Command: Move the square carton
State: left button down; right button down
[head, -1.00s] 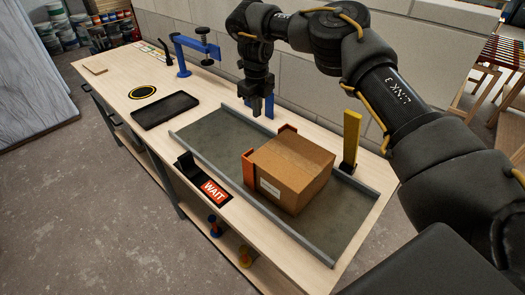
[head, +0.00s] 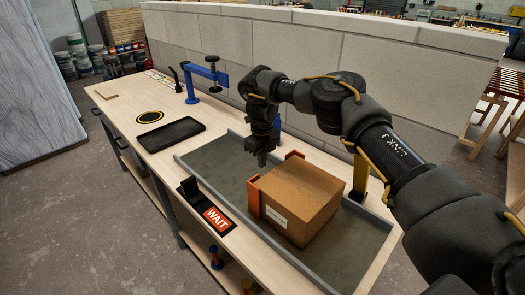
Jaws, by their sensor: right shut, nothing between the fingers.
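The square carton (head: 298,200) is a brown cardboard box with a white label on its near side. It sits on the grey sunken strip (head: 215,165) of the workbench, against orange corner stops (head: 253,196). My right gripper (head: 262,162) is shut and empty, pointing down above the grey strip, behind and left of the carton, apart from it. My left gripper does not show.
A WAIT sign (head: 216,220) stands at the front bench edge. A black tray (head: 171,135), a yellow-ringed black disc (head: 150,117) and a blue clamp stand (head: 205,75) are farther left. A yellow post (head: 360,176) stands behind the carton. A block wall runs behind.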

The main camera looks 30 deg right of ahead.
aim_at(271, 174)
notch_tip(271, 174, down, 4)
jog(key=shift+r+p, duration=0.25)
jog(key=shift+p, duration=0.3)
jog(key=shift+s+d+r+p, duration=0.1)
jog(key=shift+s+d+p, duration=0.15)
jog(key=shift+s+p, duration=0.3)
jog(key=shift+s+d+r+p, duration=0.1)
jog(key=shift+s+d+p, duration=0.15)
jog(key=shift+s, duration=0.45)
jog(key=shift+s+d+f+p, duration=0.15)
jog(key=shift+s+p, duration=0.2)
jog(key=shift+s, duration=0.3)
